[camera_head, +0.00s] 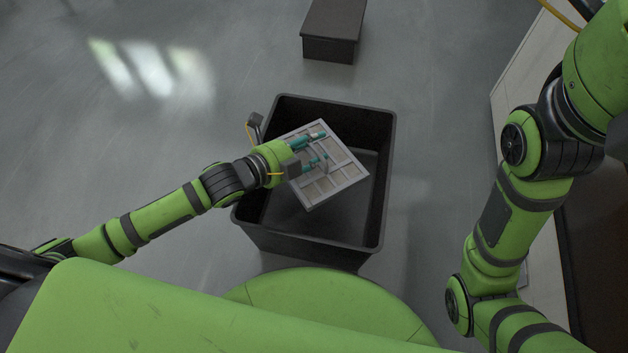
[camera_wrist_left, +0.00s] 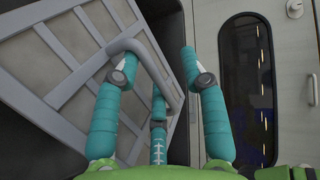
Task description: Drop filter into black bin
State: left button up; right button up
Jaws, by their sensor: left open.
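The filter (camera_head: 345,172), a flat square panel with a pale grey frame and crossbars, is over the opening of the black bin (camera_head: 387,135), tilted within its outline. Its height relative to the rim is hard to tell. My left gripper (camera_head: 318,148) is over the filter, with its teal fingers spread apart. In the left wrist view, the filter (camera_wrist_left: 30,85) fills the left side and its grey bar handle (camera_wrist_left: 158,72) passes between the open fingers; contact with them is unclear. My right arm shows at the right, but its gripper is outside the view.
A dark box (camera_head: 333,30) stands on the floor behind the bin. A pale cabinet (camera_head: 520,75) lies at the right. Grey floor to the left of the bin is clear. In the left wrist view, a pale panel with a dark rounded window (camera_wrist_left: 248,90) is at the right.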

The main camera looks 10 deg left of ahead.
pick_arm(q)
jog(key=v, duration=1.2)
